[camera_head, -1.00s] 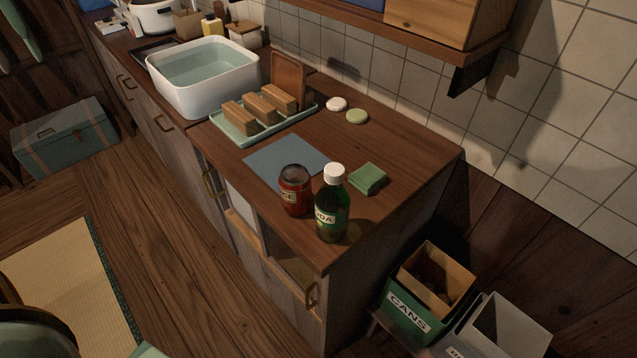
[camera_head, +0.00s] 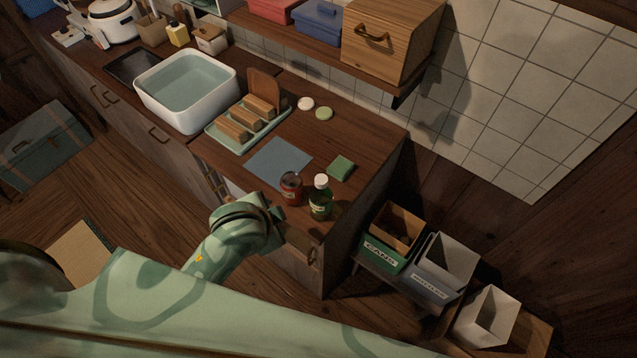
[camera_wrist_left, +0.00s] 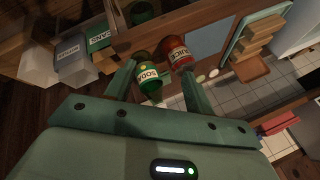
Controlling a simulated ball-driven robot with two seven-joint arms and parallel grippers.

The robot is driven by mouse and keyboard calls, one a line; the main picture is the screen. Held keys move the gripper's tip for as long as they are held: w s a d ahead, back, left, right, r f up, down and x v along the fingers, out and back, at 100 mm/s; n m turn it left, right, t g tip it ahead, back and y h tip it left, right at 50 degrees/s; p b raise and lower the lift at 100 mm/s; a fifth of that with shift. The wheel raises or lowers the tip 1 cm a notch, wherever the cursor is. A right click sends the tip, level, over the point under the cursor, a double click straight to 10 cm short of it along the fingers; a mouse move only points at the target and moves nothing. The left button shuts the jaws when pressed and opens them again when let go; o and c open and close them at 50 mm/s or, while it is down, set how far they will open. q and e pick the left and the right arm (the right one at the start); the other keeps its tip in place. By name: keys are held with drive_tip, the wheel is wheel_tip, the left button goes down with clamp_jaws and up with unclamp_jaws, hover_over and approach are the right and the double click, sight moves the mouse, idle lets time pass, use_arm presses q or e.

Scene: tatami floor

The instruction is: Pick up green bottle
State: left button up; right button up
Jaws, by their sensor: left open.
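The green soda bottle (camera_head: 320,199) with a white cap stands upright near the front right corner of the counter. A red jar (camera_head: 291,187) stands close beside it on the left. My left gripper (camera_head: 277,219) is at the counter's front edge, in front of the jar and bottle, its fingers hard to make out in the head view. In the left wrist view the open left gripper (camera_wrist_left: 158,68) has its two fingers spread, with the bottle (camera_wrist_left: 150,84) showing between them and the red jar (camera_wrist_left: 177,51) near the right finger. The fingers hold nothing. My right gripper is not in view.
A blue mat (camera_head: 278,163) and green sponge (camera_head: 341,167) lie behind the bottle and jar. A tray (camera_head: 222,139) with wooden blocks and a white basin (camera_head: 150,105) are further left. Bins, including the CANS bin (camera_head: 378,252), stand right of the counter. A shelf overhangs the back.

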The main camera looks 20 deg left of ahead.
use_arm(q)
drive_tip(key=w+d+r+m+g+h+p, duration=0.1)
drive_tip(key=w+d+r+m+h, duration=0.1)
drive_tip(key=w+d+r+m, duration=0.35)
drive_tip(key=w+d+r+m+g+h+p, duration=0.2)
drive_tip(key=d+r+m, duration=0.2)
drive_tip(key=d+r, duration=0.3)
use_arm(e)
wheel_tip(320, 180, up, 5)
use_arm(q)
drive_tip(key=m+g+y, duration=0.3)
drive_tip(key=m+g, duration=0.1)
drive_tip(key=m, duration=0.1)
approach(321, 179)
drive_tip(key=f+b, duration=0.4)
drive_tip(key=f, duration=0.1)
drive_tip(key=shift+d, duration=0.2)
wheel_tip(321, 179, down, 5)
drive_tip(key=shift+s+f+b, duration=0.1)
drive_tip(key=shift+f+b, duration=0.1)
drive_tip(key=shift+b, duration=0.55)
drive_tip(key=shift+r, duration=0.1)
clamp_jaws()
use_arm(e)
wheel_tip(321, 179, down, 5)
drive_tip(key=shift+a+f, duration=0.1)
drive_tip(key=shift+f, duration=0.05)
